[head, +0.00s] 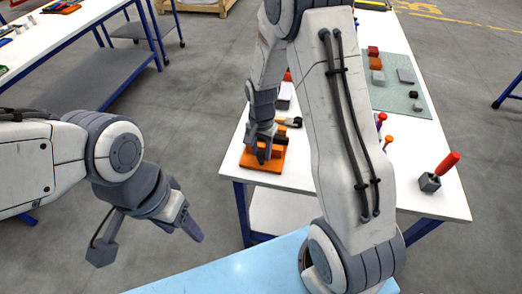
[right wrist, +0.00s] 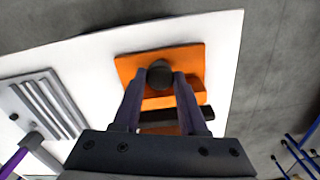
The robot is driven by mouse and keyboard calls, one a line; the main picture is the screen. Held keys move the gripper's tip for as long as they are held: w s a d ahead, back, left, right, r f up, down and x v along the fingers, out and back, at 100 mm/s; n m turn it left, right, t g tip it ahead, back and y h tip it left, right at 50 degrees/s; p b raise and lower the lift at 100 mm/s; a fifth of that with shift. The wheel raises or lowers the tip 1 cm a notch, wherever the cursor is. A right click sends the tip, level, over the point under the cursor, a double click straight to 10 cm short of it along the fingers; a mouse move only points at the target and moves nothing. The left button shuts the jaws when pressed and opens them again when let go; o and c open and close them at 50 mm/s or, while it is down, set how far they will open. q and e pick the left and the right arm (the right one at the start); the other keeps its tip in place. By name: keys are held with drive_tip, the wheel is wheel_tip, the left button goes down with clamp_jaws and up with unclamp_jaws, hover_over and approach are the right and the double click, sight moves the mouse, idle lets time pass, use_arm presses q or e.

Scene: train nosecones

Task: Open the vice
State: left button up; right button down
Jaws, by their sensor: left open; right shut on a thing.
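The orange vice (head: 250,162) sits on the near left corner of the white table in the head view, below my right gripper (head: 262,155). The right wrist view shows its orange body (right wrist: 195,60), a dark bar across it and a round dark knob (right wrist: 160,74) at one end. My right gripper's two fingers (right wrist: 158,80) stand on either side of this knob and are shut on it. The fingers and palm hide part of the vice. My left gripper (head: 192,222) is open and empty over the floor, left of the table.
The white table (head: 440,203) also holds a grey block with a red-handled tool (head: 432,182), a green mat (head: 400,96) with several small blocks, and upright handled tools. In the right wrist view a grey ribbed block (right wrist: 42,105) lies left of the vice.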

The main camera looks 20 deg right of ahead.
sight(261, 153)
drive_tip(key=shift+w+n, duration=0.1)
drive_tip(key=shift+n, duration=0.2)
drive_tip(key=n, duration=1)
drive_tip(key=shift+w+r+n+p, duration=0.1)
drive_tip(key=shift+n+p, duration=0.2)
drive_tip(key=shift+n, duration=0.1)
idle(1.2)
drive_tip(key=shift+c, duration=2.2)
unclamp_jaws()
drive_tip(key=shift+w, duration=0.1)
drive_tip(key=shift+d+r, duration=0.1)
drive_tip(key=shift+r, duration=0.1)
wheel_tip(261, 153, up, 10)
drive_tip(key=b, duration=0.1)
